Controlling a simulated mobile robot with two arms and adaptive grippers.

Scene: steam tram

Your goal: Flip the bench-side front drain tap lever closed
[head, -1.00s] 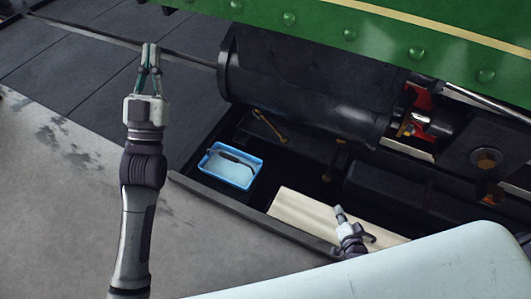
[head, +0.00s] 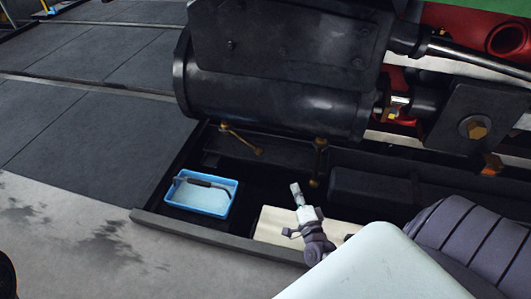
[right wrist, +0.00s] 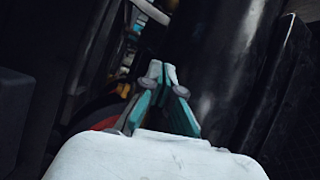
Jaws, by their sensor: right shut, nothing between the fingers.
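Two brass drain taps show under the black cylinder (head: 270,95) in the head view. The left tap (head: 240,139) has its lever slanting out down to the right. The right tap (head: 319,160) hangs nearly straight down. Which one is the bench-side front tap I cannot tell. My right gripper (head: 296,190) is shut and empty, just left of and below the right tap, apart from it in the picture. In the right wrist view its fingertips (right wrist: 160,72) meet beside a dark cylindrical surface; no tap lever is clear there. My left gripper is out of view.
A blue tray (head: 204,207) with a dark-handled tool in it sits in the pit left of my right gripper. A pale board (head: 270,228) lies under that gripper. The pit's edge (head: 190,230) runs along the front. Grey paving at left is clear.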

